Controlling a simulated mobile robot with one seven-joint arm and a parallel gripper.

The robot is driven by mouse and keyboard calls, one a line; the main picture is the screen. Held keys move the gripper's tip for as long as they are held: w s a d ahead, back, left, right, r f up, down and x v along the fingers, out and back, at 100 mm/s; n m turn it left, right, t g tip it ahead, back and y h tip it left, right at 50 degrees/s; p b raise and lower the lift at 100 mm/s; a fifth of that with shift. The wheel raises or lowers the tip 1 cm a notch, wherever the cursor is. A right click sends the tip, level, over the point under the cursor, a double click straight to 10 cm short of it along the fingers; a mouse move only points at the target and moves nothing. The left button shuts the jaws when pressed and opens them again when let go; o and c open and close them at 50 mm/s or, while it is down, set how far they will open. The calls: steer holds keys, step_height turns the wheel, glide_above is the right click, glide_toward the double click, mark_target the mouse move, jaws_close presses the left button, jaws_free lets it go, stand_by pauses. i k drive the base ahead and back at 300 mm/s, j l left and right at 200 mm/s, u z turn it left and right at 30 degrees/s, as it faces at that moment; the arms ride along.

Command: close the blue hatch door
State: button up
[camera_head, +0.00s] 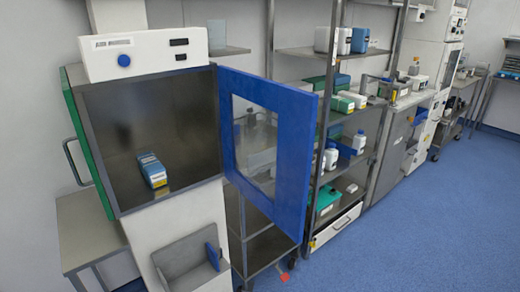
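The blue hatch door (298,165) stands open, swung out to the right of the hatch box (212,150). It has a blue frame around a clear window (254,145), through which the shelves behind show faintly. The hatch opening faces me, and its dark grey inside is in plain view. A blue and white box with a yellow label (152,171) lies on the hatch floor. My gripper is not in view.
A white control panel (145,54) with a blue knob tops the hatch. A green door with a handle (86,140) is on its left side. Below is a grey holder (188,263). A stocked metal rack (316,130) stands behind the blue door. Blue floor (430,220) at right is clear.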

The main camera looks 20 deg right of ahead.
mark_target(297, 109)
steer(key=i+l+u, duration=0.2)
steer(key=l+u, duration=0.3)
steer(key=l, duration=1)
steer(key=l+u, duration=0.45)
steer(key=l, duration=1.1)
steer(key=k+l+z, duration=0.25)
steer(key=k+l, duration=0.2)
steer(key=l, duration=0.2)
steer(key=k+l+z, duration=0.15)
steer(key=l, duration=0.2)
steer(key=j, duration=0.75)
